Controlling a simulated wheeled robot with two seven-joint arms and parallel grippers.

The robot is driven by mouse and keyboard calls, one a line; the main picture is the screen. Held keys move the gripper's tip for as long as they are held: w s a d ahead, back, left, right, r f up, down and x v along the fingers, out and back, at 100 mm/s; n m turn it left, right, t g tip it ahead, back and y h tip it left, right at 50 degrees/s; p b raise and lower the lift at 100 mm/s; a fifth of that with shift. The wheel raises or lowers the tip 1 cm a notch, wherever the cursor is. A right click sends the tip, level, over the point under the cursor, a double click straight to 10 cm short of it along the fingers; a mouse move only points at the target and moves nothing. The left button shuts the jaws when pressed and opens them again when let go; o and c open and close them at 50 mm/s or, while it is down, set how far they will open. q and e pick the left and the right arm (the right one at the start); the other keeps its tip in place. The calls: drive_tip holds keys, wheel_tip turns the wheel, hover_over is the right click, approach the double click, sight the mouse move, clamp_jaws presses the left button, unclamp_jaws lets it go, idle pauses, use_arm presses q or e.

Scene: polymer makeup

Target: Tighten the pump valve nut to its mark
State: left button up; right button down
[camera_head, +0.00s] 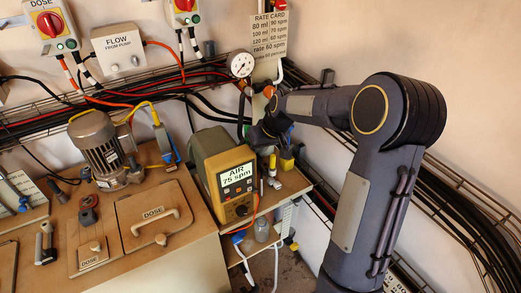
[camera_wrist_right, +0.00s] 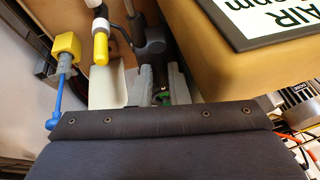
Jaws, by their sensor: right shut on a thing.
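The pump (camera_head: 225,175) is a tan and olive box with a screen reading "AIR 75 spm", on a small wooden shelf. Its yellow body (camera_wrist_right: 225,70) fills the right of the wrist view. My right gripper (camera_head: 265,132) reaches in from the right, behind the pump's upper right side. In the wrist view its two pale fingers (camera_wrist_right: 162,85) are closed around a small dark part, mostly hidden between them, with a bit of green showing. A dark grey fitting (camera_wrist_right: 152,46) stands just beyond the fingertips. I cannot make out a mark on the nut. My left gripper is not seen.
A white round gauge (camera_head: 242,65) and cables are on the wall above. A yellow-handled part (camera_wrist_right: 101,48) and a yellow and blue fitting (camera_wrist_right: 66,50) stand left of the fingers. A motor (camera_head: 103,147) and a lidded "DOSE" hatch (camera_head: 165,235) occupy the left bench.

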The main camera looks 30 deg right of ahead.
drive_tip(key=c, duration=1.4)
unclamp_jaws()
